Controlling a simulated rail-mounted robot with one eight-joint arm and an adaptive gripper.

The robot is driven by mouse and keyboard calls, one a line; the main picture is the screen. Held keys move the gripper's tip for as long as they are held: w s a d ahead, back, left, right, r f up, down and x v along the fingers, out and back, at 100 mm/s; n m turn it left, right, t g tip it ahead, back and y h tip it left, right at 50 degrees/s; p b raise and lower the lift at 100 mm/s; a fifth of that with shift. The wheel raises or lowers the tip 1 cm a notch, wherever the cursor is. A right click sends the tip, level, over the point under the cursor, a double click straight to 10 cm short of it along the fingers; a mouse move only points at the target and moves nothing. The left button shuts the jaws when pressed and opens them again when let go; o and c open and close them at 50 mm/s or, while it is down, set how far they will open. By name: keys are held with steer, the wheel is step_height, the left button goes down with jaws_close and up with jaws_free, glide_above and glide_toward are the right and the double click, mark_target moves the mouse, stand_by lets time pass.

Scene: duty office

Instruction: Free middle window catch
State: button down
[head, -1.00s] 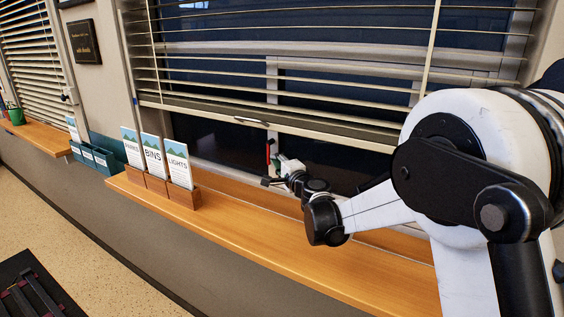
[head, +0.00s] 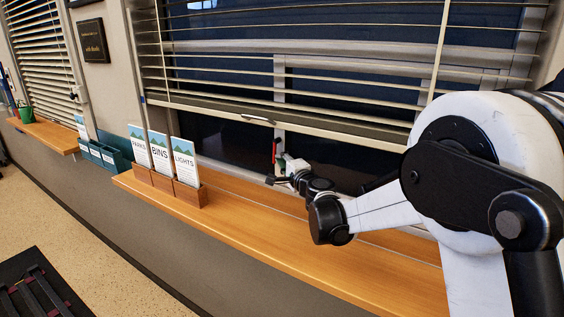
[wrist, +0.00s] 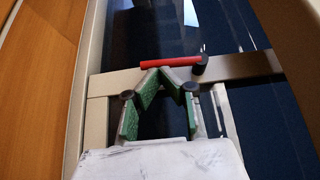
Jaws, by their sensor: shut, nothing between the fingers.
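The window catch is a red handle (wrist: 184,63) on a dark round pivot (wrist: 200,65), mounted on the pale window post (wrist: 245,68). In the wrist view the handle lies across the picture just beyond my fingertips. In the head view the red handle (head: 275,150) stands about upright on the post below the blind. My gripper (wrist: 166,76) has green-padded fingers, shut with their tips together and nothing held. It also shows small in the head view (head: 272,180), just below the handle. I cannot tell whether the tips touch the handle.
A lowered slatted blind (head: 300,72) hangs above the catch, its bottom rail (head: 215,110) close over it. The wooden sill (head: 270,245) runs below my arm. Sign cards in wooden holders (head: 187,195) stand on its left part; the sill's front right is clear.

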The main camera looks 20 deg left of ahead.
steer(key=shift+a+f, duration=0.1)
steer(key=w+a+b, duration=0.1)
steer(key=a+b, duration=0.4)
steer(key=shift+w+a+r+b, duration=0.2)
steer(key=shift+a+r+b, duration=0.1)
steer(key=shift+a+r, duration=0.1)
stand_by(0.4)
steer(key=shift+a, duration=0.15)
stand_by(0.4)
stand_by(0.3)
steer(key=v, duration=1.2)
